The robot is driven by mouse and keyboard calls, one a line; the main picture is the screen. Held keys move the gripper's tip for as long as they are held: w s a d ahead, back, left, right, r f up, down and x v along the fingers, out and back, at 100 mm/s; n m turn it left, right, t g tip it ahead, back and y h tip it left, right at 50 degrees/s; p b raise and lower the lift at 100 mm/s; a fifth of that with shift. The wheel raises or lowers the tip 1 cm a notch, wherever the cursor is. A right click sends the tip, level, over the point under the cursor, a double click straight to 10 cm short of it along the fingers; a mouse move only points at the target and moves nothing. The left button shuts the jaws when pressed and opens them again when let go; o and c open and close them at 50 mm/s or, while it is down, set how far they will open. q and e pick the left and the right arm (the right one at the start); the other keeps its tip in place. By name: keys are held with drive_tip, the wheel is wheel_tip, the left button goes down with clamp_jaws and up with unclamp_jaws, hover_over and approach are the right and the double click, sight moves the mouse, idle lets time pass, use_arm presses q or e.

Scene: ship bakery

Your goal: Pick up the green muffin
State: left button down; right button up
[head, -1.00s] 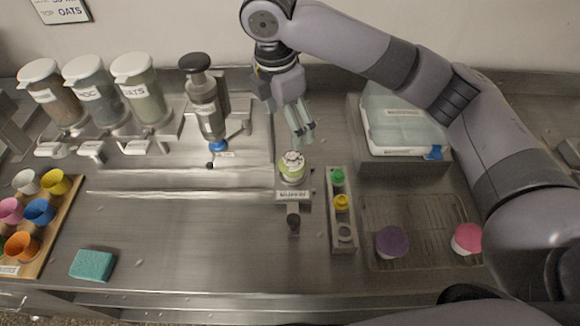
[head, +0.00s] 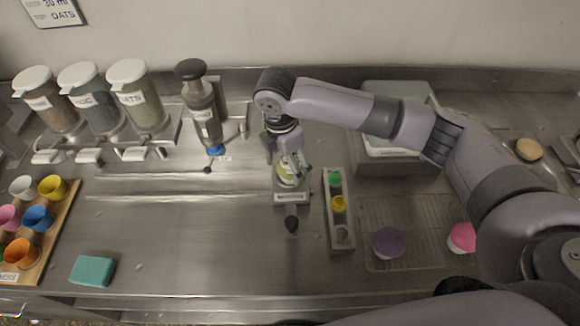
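The green muffin (head: 286,181) stands on a small labelled metal stand (head: 291,198) in the middle of the counter. My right gripper (head: 293,172) reaches down from above, and its fingers are at the muffin, covering part of its top and right side. The fingers look spread around the muffin, but I cannot tell whether they press on it. My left gripper is not in view.
A wire rack (head: 420,225) holds a purple muffin (head: 389,243) and a pink one (head: 462,238). A pump dispenser (head: 203,120) stands behind left. The front-left counter is mostly clear, with a teal sponge (head: 92,270).

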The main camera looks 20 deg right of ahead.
drive_tip(key=f, duration=0.1)
drive_tip(key=f+p, duration=0.1)
drive_tip(key=f, duration=0.2)
drive_tip(key=shift+w+d+f, duration=0.2)
drive_tip(key=shift+w+d, duration=0.05)
drive_tip(key=shift+w, duration=0.1)
drive_tip(key=c, duration=1)
